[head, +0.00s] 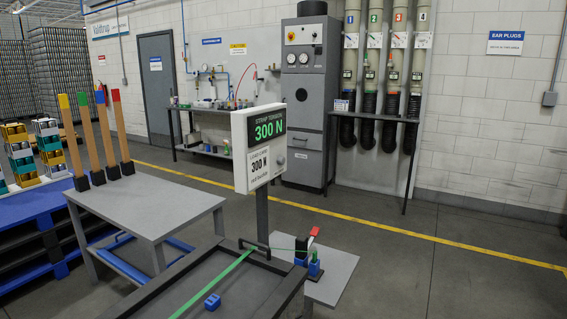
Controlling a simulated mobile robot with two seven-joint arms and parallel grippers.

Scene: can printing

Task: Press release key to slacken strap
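A green strap (222,278) runs taut over a dark-framed bed (263,284) and passes a small black bracket at its far edge. A thin green line leads on to a small tensioner (314,268) with a blue base and a raised red-and-white part, on a grey side shelf. I cannot make out which part is the release key. A display box (258,146) on a post reads 300 N in green, with a 300 N label below. A small blue block (212,301) lies on the bed right of the strap. Neither of my grippers is in view.
A grey table (150,207) stands left, with several colour-topped wooden posts at its back corner. Blue pallets (38,238) are farther left. A grey cabinet (304,110) and numbered tubes line the back wall. The floor at right is clear beyond the shelf (334,279).

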